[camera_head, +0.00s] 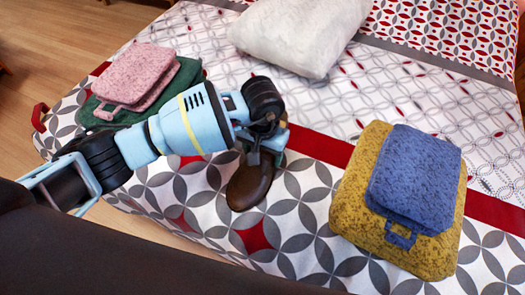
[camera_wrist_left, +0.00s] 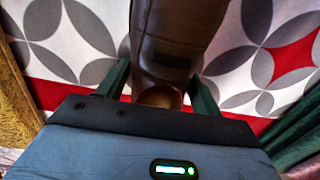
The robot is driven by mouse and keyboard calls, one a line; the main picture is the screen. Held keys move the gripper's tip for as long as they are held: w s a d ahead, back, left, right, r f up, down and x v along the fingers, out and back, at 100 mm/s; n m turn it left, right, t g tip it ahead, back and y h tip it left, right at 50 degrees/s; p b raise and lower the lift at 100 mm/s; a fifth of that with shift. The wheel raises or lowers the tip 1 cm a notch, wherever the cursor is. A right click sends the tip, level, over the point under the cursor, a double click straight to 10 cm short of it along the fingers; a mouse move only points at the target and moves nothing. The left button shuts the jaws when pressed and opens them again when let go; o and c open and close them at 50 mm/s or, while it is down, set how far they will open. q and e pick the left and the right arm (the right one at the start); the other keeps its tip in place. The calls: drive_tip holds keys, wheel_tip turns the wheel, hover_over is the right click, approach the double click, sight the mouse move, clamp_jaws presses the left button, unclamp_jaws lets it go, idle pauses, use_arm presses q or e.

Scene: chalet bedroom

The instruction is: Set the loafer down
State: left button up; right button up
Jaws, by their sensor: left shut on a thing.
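The brown loafer (camera_head: 249,186) is over the patterned bedspread near the middle of the head view, its toe pointing toward the front edge of the bed. My left gripper (camera_head: 265,148) is shut on the loafer at its heel end, and the gripper and wrist hide part of it. In the left wrist view the loafer (camera_wrist_left: 175,45) runs up between the two fingers (camera_wrist_left: 160,85). I cannot tell whether its sole touches the bedspread. My right gripper is not in view.
The bed (camera_head: 300,180) has a patterned cover. A yellow folded item (camera_head: 355,205) with a blue one (camera_head: 415,170) on top lies at the right. A pink item (camera_head: 140,75) on a green one (camera_head: 188,75) lies at the left. A whitish pillow (camera_head: 300,35) lies behind.

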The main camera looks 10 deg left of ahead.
use_arm(q)
drive_tip(key=o, duration=1.2)
drive_tip(key=shift+o, duration=0.3)
wheel_tip(320, 180, up, 12)
drive_tip(key=shift+p, duration=0.4)
